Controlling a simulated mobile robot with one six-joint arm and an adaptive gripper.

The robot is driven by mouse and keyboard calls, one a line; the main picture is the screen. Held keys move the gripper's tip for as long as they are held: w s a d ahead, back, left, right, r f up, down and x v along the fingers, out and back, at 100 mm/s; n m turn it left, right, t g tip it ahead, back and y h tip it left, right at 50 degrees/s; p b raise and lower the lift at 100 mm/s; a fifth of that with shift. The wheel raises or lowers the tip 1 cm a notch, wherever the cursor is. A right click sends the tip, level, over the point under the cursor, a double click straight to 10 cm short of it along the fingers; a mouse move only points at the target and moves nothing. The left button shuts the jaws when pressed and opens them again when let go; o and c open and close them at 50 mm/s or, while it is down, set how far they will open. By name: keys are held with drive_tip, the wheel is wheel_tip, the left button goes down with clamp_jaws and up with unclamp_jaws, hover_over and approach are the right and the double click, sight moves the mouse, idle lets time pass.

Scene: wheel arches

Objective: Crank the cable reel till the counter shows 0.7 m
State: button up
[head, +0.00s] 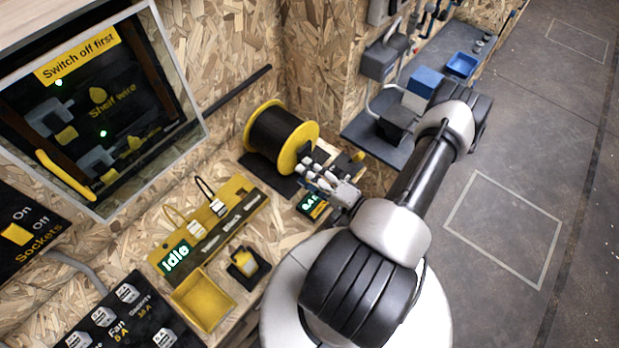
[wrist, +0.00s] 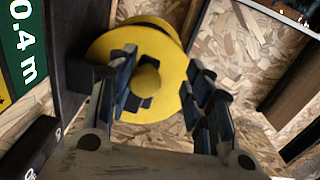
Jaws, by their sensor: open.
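The cable reel (head: 268,137) has yellow flanges and dark cable, and stands on the bench against the wooden wall. In the wrist view its yellow flange (wrist: 108,48) faces me, with a round yellow knob (wrist: 146,79) in front of a dark part. My gripper (head: 318,172) is beside the reel in the head view. In the wrist view my gripper (wrist: 164,72) is open, its fingers on either side of the knob in the picture; I cannot tell the depth gap or any contact. The counter (wrist: 27,45) reads 0.4 m; it is partly hidden by my gripper in the head view (head: 312,206).
A yellow panel (head: 228,212) with an "Idle" display, a yellow tray (head: 203,302) and a small yellow item on a dark base (head: 246,262) lie left of my arm. A grey-blue shelf (head: 372,150) with blue boxes is behind right. Floor at right is clear.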

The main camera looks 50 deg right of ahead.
wheel_tip(320, 180, up, 8)
drive_tip(key=shift+f, duration=0.25)
drive_tip(key=shift+c, duration=0.6)
